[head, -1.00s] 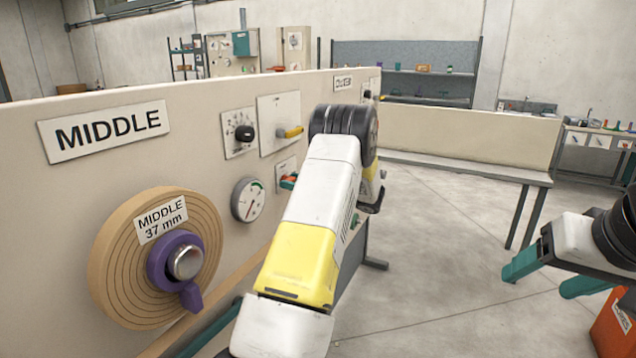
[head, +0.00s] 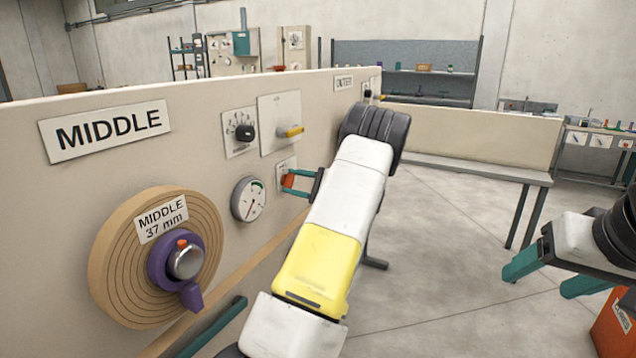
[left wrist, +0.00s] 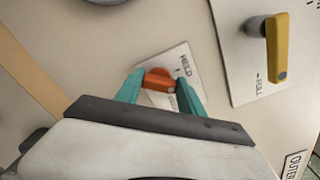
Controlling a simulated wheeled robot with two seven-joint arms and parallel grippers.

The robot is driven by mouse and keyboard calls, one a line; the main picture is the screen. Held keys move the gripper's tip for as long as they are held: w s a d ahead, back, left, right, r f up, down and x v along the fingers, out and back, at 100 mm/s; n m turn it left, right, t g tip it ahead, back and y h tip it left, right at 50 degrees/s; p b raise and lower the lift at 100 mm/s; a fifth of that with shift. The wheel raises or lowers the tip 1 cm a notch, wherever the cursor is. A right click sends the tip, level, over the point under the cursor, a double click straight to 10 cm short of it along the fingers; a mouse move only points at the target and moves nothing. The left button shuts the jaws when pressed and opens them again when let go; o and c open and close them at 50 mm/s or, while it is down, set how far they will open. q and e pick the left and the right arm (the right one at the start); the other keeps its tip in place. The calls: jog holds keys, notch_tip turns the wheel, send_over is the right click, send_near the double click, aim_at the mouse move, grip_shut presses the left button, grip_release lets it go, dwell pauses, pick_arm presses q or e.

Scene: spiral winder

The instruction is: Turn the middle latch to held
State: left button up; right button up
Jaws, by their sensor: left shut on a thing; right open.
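The middle latch is a small orange handle (head: 288,181) on a pale plate on the panel, right of the gauge. In the left wrist view the orange handle (left wrist: 159,80) lies roughly crosswise below the printed word HELD (left wrist: 184,65). My left gripper (head: 292,180) is shut on the orange handle, its teal fingers on either side; they also show in the left wrist view (left wrist: 160,84). The fingers hide part of the handle and plate. My right gripper (head: 535,283) is open and empty at the right, away from the panel.
A wound roll (head: 113,270) with a purple hub (head: 161,268) sits on the panel's left, under the MIDDLE sign (head: 108,131). A gauge (head: 249,199), a dial (head: 243,131) and a yellow lever (head: 290,131) are near the latch.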

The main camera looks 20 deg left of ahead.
pick_arm(q)
jog(key=n, duration=0.3)
jog(key=shift+f+n, duration=0.1)
jog(key=shift+n, duration=0.2)
jog(key=shift+f+n, duration=0.1)
jog(key=shift+n, duration=1.8)
jog(key=o, duration=1.4)
jog(key=shift+c, duration=0.2)
jog(key=d, duration=0.8)
jog(key=shift+s, duration=0.3)
jog(key=shift+a, duration=0.1)
